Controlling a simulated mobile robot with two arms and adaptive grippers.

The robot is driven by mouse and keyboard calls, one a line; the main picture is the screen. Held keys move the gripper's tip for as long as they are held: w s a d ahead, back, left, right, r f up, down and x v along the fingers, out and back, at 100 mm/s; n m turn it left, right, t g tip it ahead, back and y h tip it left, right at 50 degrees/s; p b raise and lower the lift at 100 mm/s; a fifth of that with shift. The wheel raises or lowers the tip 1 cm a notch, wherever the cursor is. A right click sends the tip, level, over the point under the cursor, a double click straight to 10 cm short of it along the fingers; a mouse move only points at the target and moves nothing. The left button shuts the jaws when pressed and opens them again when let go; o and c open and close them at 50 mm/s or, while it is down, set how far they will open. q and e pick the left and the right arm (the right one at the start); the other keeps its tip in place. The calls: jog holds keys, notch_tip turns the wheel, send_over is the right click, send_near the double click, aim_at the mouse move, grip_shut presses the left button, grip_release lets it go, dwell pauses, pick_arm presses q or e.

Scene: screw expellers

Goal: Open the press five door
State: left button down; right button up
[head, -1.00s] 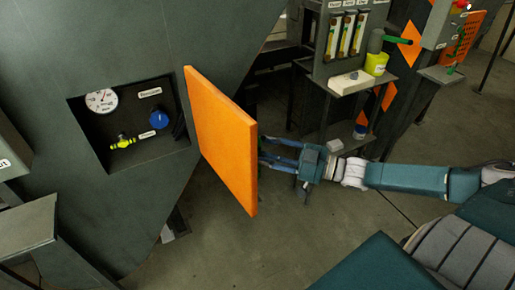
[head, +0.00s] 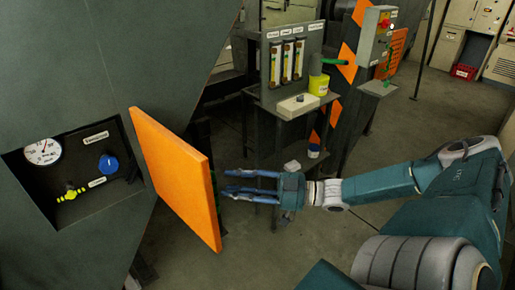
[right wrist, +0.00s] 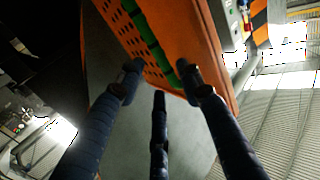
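The orange press door (head: 175,180) stands swung out from the dark press wall, to the right of an uncovered recess (head: 72,172). A green handle (head: 215,195) barely shows past the door's edge in the head view. In the right wrist view, the green handle (right wrist: 148,40) runs across the perforated face of the door (right wrist: 200,35). My right gripper (head: 226,181) is just right of the door, its fingers spread and pointing at it. The fingers (right wrist: 159,80) are apart in the right wrist view, with no clear grip on the handle. My left gripper is out of view.
The recess holds a white gauge (head: 42,151), a blue knob (head: 108,163) and a yellow-green valve (head: 72,192). A small bench (head: 290,110) with a yellow container (head: 319,86) stands behind my right gripper. Bare floor (head: 270,245) lies below my right arm.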

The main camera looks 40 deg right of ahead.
jog(key=v, duration=0.6)
dwell(0.3)
jog(key=shift+s+d, duration=0.1)
dwell(0.3)
